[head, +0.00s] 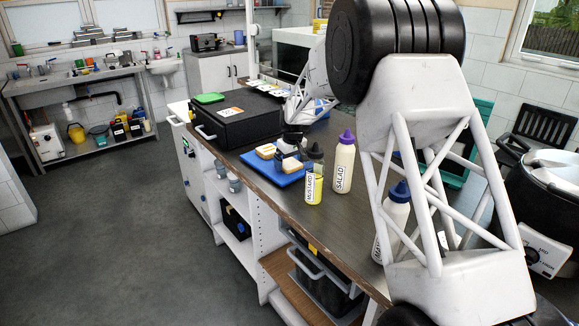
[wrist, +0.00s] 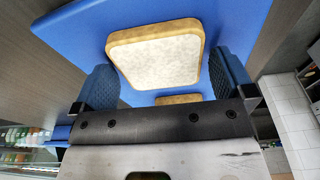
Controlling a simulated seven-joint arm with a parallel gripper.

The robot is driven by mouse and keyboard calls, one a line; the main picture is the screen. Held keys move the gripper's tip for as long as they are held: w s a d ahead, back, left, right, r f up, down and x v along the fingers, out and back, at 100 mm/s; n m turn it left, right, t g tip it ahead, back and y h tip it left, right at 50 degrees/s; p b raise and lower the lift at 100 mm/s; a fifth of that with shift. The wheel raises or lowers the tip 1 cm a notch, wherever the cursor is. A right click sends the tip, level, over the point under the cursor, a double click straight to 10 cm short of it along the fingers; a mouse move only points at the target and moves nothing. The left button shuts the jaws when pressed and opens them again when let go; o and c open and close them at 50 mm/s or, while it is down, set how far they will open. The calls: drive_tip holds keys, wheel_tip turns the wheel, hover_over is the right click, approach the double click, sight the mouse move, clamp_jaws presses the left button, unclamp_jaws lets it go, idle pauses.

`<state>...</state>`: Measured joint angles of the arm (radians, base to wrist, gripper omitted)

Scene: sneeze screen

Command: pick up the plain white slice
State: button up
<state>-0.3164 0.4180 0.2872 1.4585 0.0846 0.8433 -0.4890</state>
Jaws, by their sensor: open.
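Pale slices with brown crusts lie on a blue board (head: 271,174) on the counter. In the head view one slice (head: 266,151) is at the left and another (head: 290,165) at the front. In the wrist view a square slice with a plain whitish face (wrist: 155,55) fills the space ahead of my gripper (wrist: 164,82), whose two blue pads are spread wide, one on each side of it, holding nothing. A second slice (wrist: 178,99) shows partly beyond my gripper's edge. In the head view my gripper (head: 290,146) is low over the board, partly hidden behind bottles.
A mustard bottle (head: 314,178) and a salad bottle (head: 343,165) stand close to the board's right side. A blue-capped bottle (head: 397,207) stands behind my arm.

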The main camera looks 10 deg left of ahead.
sight(290, 164)
drive_tip(key=shift+f, duration=0.15)
idle(0.4)
drive_tip(key=c, duration=0.7)
drive_tip(key=shift+c, duration=0.2)
wheel_tip(290, 164, up, 10)
idle(0.4)
idle(0.4)
